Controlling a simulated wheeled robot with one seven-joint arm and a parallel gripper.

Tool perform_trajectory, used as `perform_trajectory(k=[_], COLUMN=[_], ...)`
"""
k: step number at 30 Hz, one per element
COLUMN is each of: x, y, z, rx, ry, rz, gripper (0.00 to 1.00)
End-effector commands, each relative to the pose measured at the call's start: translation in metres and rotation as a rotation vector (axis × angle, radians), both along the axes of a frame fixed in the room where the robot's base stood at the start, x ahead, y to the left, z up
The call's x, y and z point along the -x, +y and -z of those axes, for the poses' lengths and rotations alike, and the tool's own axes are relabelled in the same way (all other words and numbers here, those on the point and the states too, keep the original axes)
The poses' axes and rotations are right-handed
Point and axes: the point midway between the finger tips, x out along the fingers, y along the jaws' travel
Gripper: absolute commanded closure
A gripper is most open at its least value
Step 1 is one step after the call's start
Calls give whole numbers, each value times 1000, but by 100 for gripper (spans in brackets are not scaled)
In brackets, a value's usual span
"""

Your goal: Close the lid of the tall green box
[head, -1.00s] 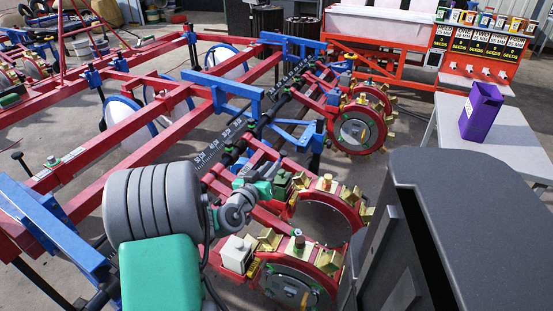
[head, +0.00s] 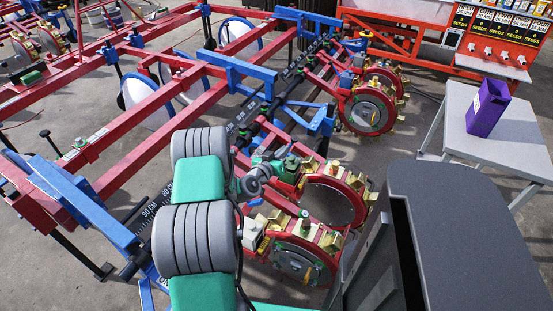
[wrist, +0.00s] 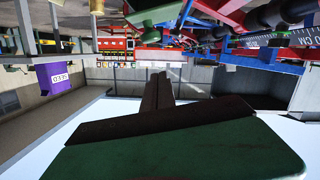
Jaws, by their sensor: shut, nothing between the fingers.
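The tall green box (head: 289,172) appears as a small dark green shape on the nearer planter row unit in the head view. My arm hides part of it, and I cannot tell how its lid stands. My gripper (wrist: 155,77) shows in the wrist view, its dark fingers together and empty in front of its green body. In the head view the end of my arm is beside the green box, and the fingers are not clear. A dark green piece (wrist: 155,12) at the top of the wrist view may be part of the box.
The red and blue planter frame (head: 150,100) fills the left and middle. Round row units (head: 370,108) stand along it. A purple seed box (head: 487,107) stands on a grey table (head: 500,145) at right. A red seed rack (head: 500,35) is behind. Open floor lies between.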

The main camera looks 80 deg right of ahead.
Motion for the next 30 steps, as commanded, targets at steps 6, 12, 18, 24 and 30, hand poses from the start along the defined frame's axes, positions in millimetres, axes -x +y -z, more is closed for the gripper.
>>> perform_trajectory(k=[6, 12, 18, 24, 30], x=[11, 13, 13, 19, 29], y=[-6, -6, -6, -4, -1], z=[32, 40, 40, 47, 55], rx=[-3, 0, 0, 25, 81], ry=[1, 0, 0, -69, -233], rz=[0, 0, 0, 1, 1], gripper=[100, 100, 100, 100, 100])
